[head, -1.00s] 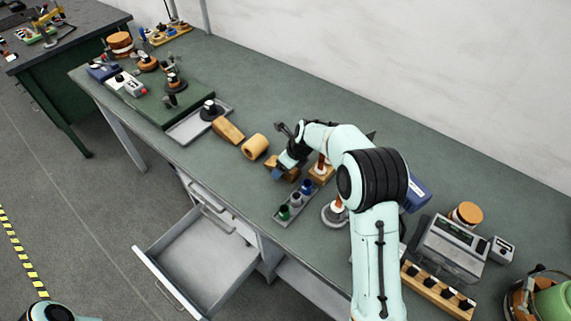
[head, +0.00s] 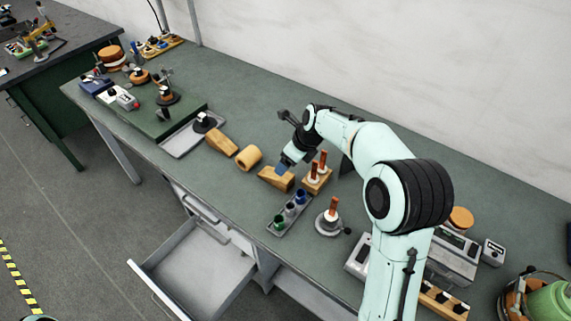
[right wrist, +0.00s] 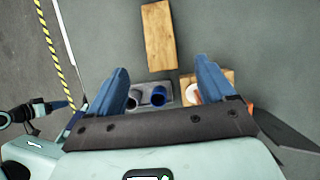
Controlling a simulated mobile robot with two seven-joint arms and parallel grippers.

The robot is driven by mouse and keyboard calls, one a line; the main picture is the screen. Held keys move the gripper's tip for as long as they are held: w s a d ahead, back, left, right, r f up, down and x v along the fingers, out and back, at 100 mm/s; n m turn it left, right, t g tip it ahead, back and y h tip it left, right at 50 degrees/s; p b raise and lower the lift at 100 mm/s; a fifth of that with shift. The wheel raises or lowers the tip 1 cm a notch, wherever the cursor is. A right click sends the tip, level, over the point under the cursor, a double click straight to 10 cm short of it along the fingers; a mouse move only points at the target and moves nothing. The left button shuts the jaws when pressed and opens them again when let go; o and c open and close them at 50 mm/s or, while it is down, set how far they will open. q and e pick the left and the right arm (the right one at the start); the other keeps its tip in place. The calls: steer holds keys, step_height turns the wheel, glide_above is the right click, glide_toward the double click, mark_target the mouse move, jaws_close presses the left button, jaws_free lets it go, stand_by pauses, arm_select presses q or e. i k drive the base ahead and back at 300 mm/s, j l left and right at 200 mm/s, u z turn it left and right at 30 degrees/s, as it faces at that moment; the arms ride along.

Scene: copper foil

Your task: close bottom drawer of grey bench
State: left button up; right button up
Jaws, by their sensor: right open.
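The bottom drawer (head: 203,268) of the grey bench (head: 262,121) is pulled far out and looks empty. Its white front edge (head: 163,292) stands out over the floor at the lower left. Drawers above it (head: 198,208) sit under the bench top. My right gripper (head: 282,168) is over the bench top by a wooden block (head: 276,178), well above and right of the open drawer. In the right wrist view its two blue fingers (right wrist: 165,88) are spread apart with nothing between them.
A small tray of coloured bottles (head: 290,212), a wooden stand (head: 317,180) and a round metal stand (head: 328,222) are near my right arm. A wooden roll (head: 248,157) lies left of the gripper.

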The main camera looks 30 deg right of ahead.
mark_target(198, 277)
steer(key=k+j, duration=0.8)
